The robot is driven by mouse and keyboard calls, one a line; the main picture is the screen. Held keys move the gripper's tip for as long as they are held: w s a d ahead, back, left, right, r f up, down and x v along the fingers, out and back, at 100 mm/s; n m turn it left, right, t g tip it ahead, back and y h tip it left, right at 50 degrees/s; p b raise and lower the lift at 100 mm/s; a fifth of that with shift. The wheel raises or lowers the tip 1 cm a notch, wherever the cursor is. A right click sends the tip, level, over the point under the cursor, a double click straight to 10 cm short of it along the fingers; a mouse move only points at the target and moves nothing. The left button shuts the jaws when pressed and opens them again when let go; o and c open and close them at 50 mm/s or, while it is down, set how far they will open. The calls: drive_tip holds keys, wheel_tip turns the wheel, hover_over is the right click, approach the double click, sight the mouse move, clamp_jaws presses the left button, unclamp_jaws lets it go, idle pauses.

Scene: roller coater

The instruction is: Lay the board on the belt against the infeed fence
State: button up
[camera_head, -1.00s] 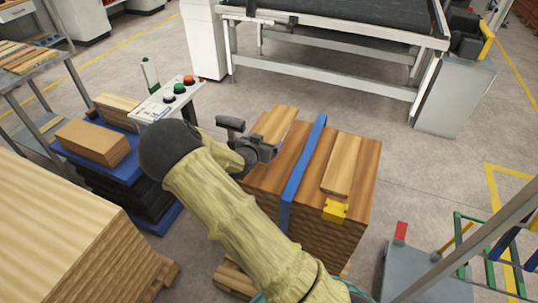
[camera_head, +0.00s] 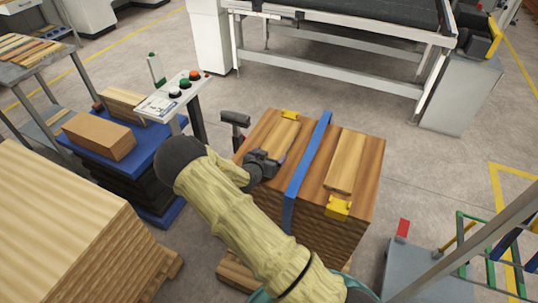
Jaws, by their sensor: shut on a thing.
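My gripper (camera_head: 263,166) is over the left part of a wooden stack, shut on the near end of a light board (camera_head: 279,136). The board points away from me, left of the blue strap. Whether it touches the stack top cannot be told. The fingertips are hidden by the gripper body. A second light board (camera_head: 346,160) lies right of the strap. The dark belt (camera_head: 350,10) of the coater is at the top of the view, beyond the stack. I cannot clearly make out the infeed fence.
The stack (camera_head: 311,173) carries a blue strap (camera_head: 307,160) and yellow clips (camera_head: 338,207). A button console (camera_head: 178,95) and a blue-topped cart with a box (camera_head: 98,135) stand left. A large wood pile (camera_head: 50,215) is near left. Open floor lies between stack and machine.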

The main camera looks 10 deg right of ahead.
drive_tip(key=shift+f+b, duration=0.2)
drive_tip(key=shift+b, duration=0.1)
drive_tip(key=o, duration=1)
drive_tip(key=shift+o, duration=0.2)
drive_tip(key=shift+p, duration=0.3)
drive_tip(key=shift+s+a, duration=0.2)
drive_tip(key=b+v, duration=0.3)
drive_tip(key=v, duration=1.4)
drive_tip(key=shift+s+d+f, duration=0.15)
drive_tip(key=shift+s+f, duration=0.15)
drive_tip(key=shift+f, duration=0.05)
drive_tip(key=shift+d, duration=0.1)
